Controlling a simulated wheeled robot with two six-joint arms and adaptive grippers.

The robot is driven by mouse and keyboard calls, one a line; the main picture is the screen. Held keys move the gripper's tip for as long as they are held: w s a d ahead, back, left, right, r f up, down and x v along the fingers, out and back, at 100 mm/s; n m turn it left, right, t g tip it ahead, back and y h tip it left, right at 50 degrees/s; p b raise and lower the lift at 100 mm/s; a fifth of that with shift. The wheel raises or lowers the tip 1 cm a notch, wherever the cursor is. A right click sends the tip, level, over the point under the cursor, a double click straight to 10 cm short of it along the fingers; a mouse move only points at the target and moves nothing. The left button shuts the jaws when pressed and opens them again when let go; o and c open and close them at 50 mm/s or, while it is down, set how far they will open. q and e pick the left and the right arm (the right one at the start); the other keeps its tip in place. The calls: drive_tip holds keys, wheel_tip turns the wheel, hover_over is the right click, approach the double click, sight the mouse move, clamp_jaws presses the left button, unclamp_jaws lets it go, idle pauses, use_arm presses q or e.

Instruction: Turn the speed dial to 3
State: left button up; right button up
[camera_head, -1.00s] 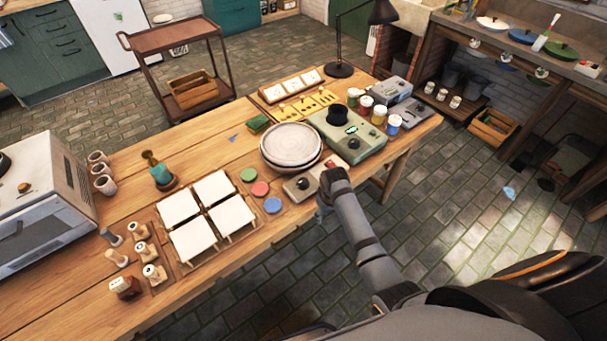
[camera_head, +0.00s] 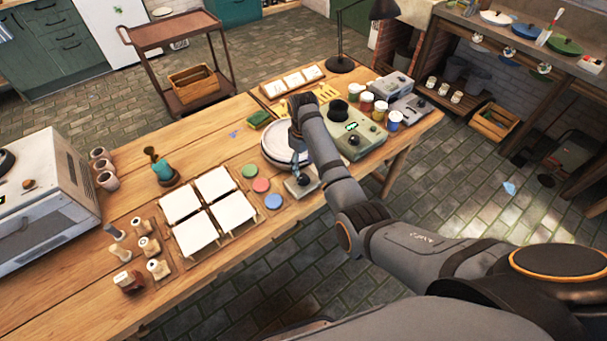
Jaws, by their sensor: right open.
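A small grey control box (camera_head: 290,191) with a dark dial knob (camera_head: 303,180) sits at the table's front edge, in front of the plate wheel (camera_head: 273,148). My right gripper (camera_head: 299,168) points down just above the knob, with its arm coming in from the lower right. It is open; I cannot tell whether the fingers touch the knob or stand around it. The dial's marks are too small to read. My arm covers part of the wheel and the right side of the box. My left gripper is not in view.
Red, green and blue discs (camera_head: 261,185) and white tiles (camera_head: 212,208) lie left of the box. A green device (camera_head: 366,137) and paint jars (camera_head: 380,110) stand to the right. A green sponge (camera_head: 258,119) lies behind the wheel.

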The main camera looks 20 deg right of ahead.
sight(303, 177)
wheel_tip(303, 177, down, 7)
drive_tip(key=shift+r, duration=0.15)
drive_tip(key=c, duration=1.2)
